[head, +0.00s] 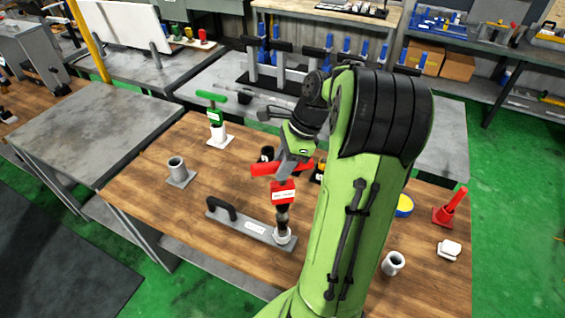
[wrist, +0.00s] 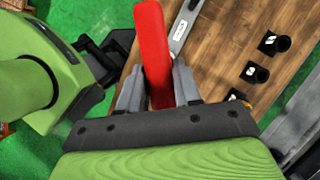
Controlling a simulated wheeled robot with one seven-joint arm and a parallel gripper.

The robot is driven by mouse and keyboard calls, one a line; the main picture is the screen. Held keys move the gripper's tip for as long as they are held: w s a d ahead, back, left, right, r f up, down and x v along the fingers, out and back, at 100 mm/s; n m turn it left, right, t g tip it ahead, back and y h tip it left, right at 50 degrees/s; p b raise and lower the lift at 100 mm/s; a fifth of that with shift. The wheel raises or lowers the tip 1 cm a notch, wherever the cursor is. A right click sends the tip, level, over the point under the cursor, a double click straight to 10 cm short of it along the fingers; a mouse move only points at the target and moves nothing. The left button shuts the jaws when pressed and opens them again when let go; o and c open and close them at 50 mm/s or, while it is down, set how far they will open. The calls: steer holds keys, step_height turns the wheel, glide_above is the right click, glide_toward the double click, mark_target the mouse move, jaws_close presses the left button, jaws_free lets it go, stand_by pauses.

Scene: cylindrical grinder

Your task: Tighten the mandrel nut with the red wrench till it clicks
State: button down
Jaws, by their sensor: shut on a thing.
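Below the red body, a dark shaft (head: 282,218) runs down to a pale round collar (head: 283,237) at the right end of a grey plate (head: 236,222). The plate has a black handle at its left end. The mandrel nut cannot be made out; the wrench's lower end meets the collar area, and whether it is seated is unclear.
A green T-handled tool (head: 215,110) stands in a white holder at the back left. A grey cylinder on a base (head: 178,170) is left of the plate. A red holder (head: 446,214), a white block (head: 449,248) and a pale cylinder (head: 393,263) stand right of my arm.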

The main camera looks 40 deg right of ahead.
steer(key=shift+f, duration=0.15)
steer(key=shift+f+b, duration=0.6)
steer(key=shift+f, duration=1.05)
stand_by(0.4)
steer(key=shift+p, duration=0.4)
